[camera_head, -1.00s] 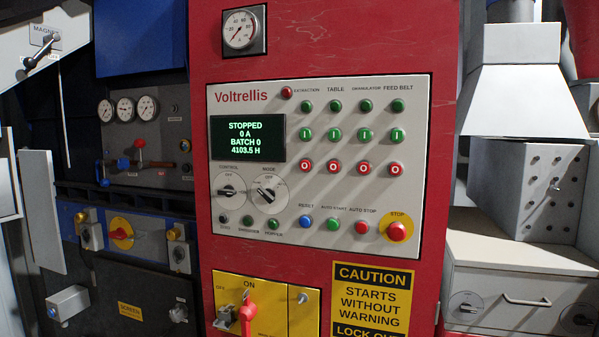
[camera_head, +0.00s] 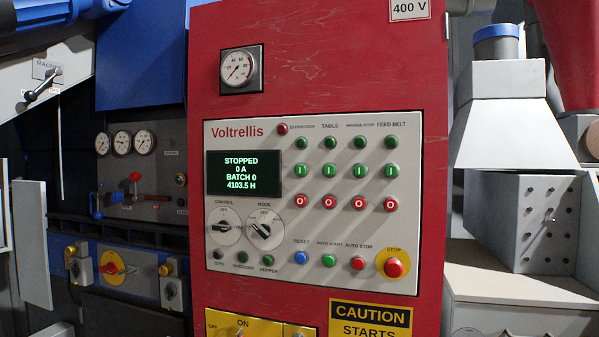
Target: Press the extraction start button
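The white Voltrellis control panel (camera_head: 320,276) is set in a red cabinet, facing me. The green extraction start button (camera_head: 299,170), marked I, is the leftmost of a row of green buttons. Above it sits a small green lamp (camera_head: 302,143) under the EXTRACTION label. Below it is a red stop button (camera_head: 300,201) marked O. The display (camera_head: 243,173) reads STOPPED, 0 A, BATCH 0, 4103.5 H. Neither of my grippers is in view.
A red emergency stop (camera_head: 393,267) on a yellow disc sits at the panel's lower right. Mode knob (camera_head: 264,230) and control knob (camera_head: 222,227) are at lower left. A caution sign (camera_head: 371,313) is below. Nothing blocks the panel front.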

